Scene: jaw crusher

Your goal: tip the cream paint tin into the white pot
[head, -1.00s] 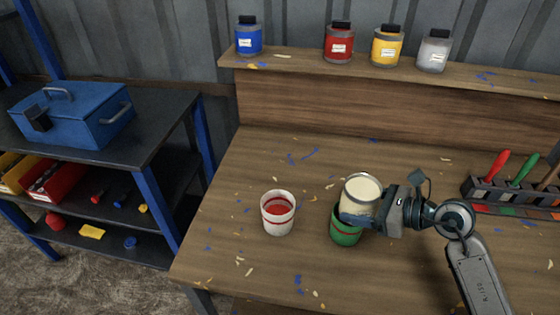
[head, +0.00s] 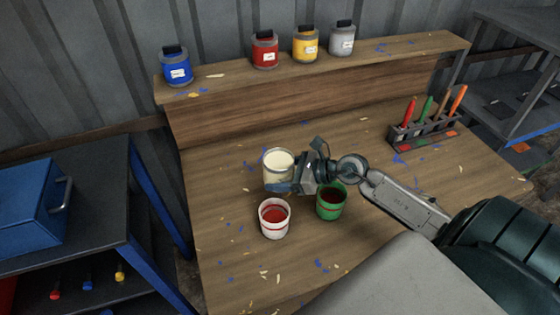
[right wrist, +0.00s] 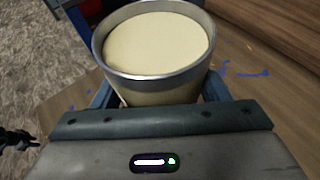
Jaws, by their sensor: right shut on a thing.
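The cream paint tin (head: 279,164) is upright in my right gripper (head: 284,184), which is shut on it from the right. The tin is held behind and slightly above the white pot (head: 274,224) in the head view. In the right wrist view the tin (right wrist: 155,45) is full of cream paint up to near its metal rim.
The wooden bench (head: 235,215) has paint flecks. Blue, red, yellow and grey jars stand on the back ledge (head: 220,85). A rack (head: 424,132) of coloured-handled tools stands at the right. A blue toolbox (head: 30,205) on a dark shelf unit stands at the left.

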